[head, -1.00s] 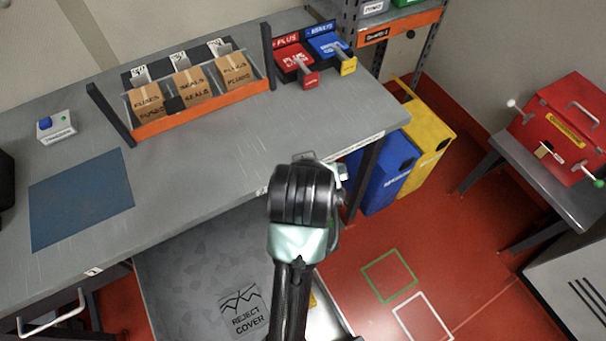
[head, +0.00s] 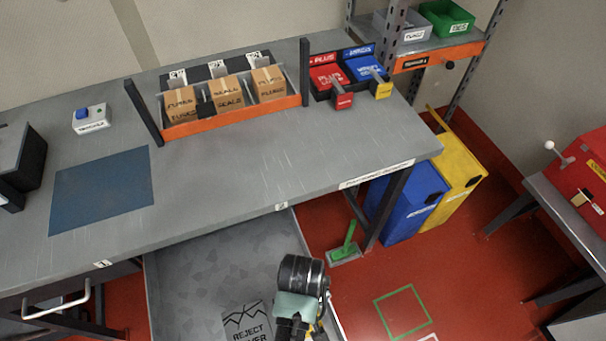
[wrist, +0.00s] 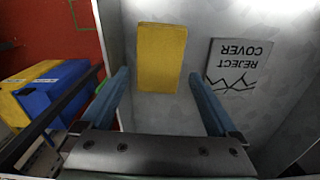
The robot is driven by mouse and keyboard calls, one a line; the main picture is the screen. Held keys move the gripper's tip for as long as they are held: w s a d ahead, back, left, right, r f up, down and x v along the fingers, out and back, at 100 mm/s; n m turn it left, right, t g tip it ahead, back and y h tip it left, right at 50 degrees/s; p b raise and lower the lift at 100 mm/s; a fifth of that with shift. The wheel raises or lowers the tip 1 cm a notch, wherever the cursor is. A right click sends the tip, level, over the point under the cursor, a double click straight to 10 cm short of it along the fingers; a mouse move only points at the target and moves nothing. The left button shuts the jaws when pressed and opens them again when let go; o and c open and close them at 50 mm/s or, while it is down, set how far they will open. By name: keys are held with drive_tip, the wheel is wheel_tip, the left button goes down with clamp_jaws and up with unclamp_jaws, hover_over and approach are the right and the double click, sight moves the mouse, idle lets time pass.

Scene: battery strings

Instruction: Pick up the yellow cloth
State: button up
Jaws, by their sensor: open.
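The yellow cloth (wrist: 161,57) lies flat on a grey speckled surface in the wrist view. It is a small upright rectangle in that picture, left of the "REJECT COVER" sheet. My gripper (wrist: 158,77) is open and empty, with its two blue-grey fingers on either side of the lower end of the cloth in the picture. The fingers appear above the cloth; the exact gap cannot be told. In the head view my arm covers most of the place where the cloth lies, and my fingers are hidden.
The "REJECT COVER" sheet (wrist: 237,66) lies beside the cloth. The grey surface has raised side walls. The workbench (head: 225,175) stands behind, with a box rack (head: 232,120) on it. Blue (head: 412,200) and yellow (head: 462,175) bins and a green-handled brush (head: 346,245) are to the right.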

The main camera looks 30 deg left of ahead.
wheel_tip(320, 180, down, 5)
drive_tip(key=shift+d+r, duration=0.15)
drive_tip(key=c, duration=1)
wheel_tip(320, 180, up, 10)
drive_tip(key=shift+p, duration=0.3)
